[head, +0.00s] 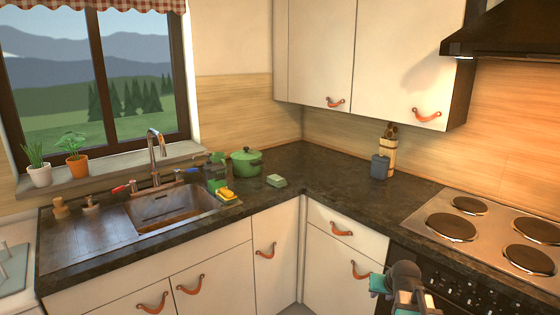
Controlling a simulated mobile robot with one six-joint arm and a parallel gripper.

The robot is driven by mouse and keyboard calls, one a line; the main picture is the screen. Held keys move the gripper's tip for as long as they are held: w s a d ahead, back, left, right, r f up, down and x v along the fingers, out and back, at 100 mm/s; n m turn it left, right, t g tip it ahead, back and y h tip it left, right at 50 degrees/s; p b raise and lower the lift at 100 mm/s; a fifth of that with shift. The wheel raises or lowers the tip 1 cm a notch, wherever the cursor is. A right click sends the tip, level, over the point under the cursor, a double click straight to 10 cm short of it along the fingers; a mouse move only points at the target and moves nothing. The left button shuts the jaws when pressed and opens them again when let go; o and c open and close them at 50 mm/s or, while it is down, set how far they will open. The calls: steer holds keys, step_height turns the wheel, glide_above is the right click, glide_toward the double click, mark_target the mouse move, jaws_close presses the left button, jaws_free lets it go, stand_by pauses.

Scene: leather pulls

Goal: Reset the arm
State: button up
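My gripper (404,294) shows at the bottom right edge of the head view, in front of the lower cabinets and the left side of the stove front. It has dark, teal and pale orange parts. The picture cuts off its lower part, and how far apart its fingers are cannot be made out. I see nothing clearly held in it.
A dark countertop (335,190) runs round the corner, with a sink (170,205), a green pot (246,162), a yellow sponge (226,194) and a utensil holder (388,155). The stove (490,225) is at right. Lower cabinet doors with leather pulls (360,270) are shut.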

steer(key=s+a+f+n+g, duration=0.3)
steer(key=s+a+f+g, duration=0.3)
steer(key=s+a+f, duration=1.05)
steer(key=s+f+g, duration=0.5)
steer(key=s+f, duration=1.5)
steer(key=s, duration=0.4)
steer(key=shift+f+g+y, duration=0.15)
steer(key=shift+g+y, duration=0.15)
steer(key=shift+g, duration=0.1)
steer(key=shift+s, duration=0.1)
